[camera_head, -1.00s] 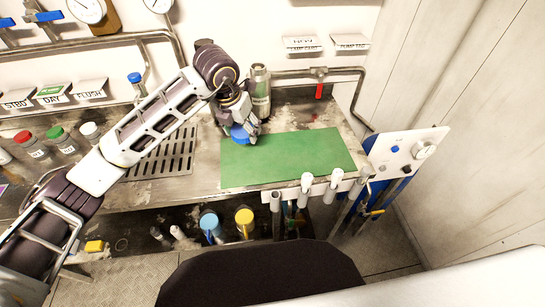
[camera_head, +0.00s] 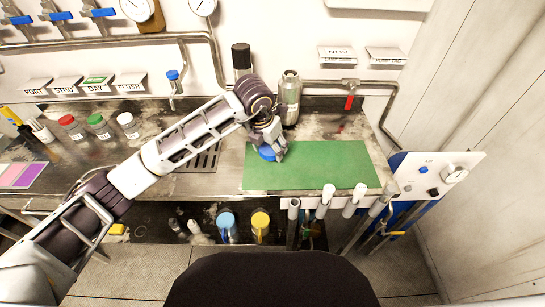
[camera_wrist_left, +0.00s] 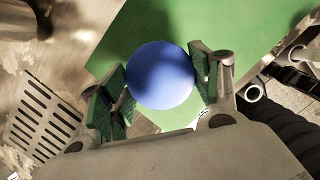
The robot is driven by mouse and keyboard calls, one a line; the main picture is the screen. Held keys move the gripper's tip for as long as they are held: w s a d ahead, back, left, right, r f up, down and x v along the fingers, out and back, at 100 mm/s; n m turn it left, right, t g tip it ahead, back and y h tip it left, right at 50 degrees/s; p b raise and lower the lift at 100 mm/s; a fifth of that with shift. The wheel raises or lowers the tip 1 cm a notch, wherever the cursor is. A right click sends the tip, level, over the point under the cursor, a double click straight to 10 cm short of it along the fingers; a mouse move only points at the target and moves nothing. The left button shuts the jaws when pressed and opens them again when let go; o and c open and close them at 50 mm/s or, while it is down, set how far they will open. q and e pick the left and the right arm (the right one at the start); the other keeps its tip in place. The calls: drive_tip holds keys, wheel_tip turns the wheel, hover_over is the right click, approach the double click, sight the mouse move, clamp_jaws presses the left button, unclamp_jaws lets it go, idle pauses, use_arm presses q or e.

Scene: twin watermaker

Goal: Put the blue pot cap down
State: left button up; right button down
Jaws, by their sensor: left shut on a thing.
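The blue pot cap (camera_head: 267,153) is at the left end of the green mat (camera_head: 320,170) in the head view. My left gripper (camera_head: 270,146) is shut on it from above. In the left wrist view the round blue cap (camera_wrist_left: 160,76) sits between the two green-padded fingers of my left gripper (camera_wrist_left: 158,85), with the mat (camera_wrist_left: 245,25) behind it. I cannot tell whether the cap touches the mat. My right gripper is not in view.
A steel bottle (camera_head: 289,98) stands behind the gripper. A slotted drain grate (camera_head: 198,158) lies to the left. Bottles with red (camera_head: 70,126), green (camera_head: 98,126) and white caps stand at the left. White pipe fittings (camera_head: 328,194) line the front edge. The mat's right part is clear.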

sight(271, 162)
use_arm(q)
drive_tip(key=shift+f, duration=0.7)
drive_tip(key=shift+f, duration=1.9)
drive_tip(key=shift+f, duration=0.1)
drive_tip(key=o, duration=1.3)
drive_tip(key=shift+c, duration=0.2)
drive_tip(key=v, duration=1.2)
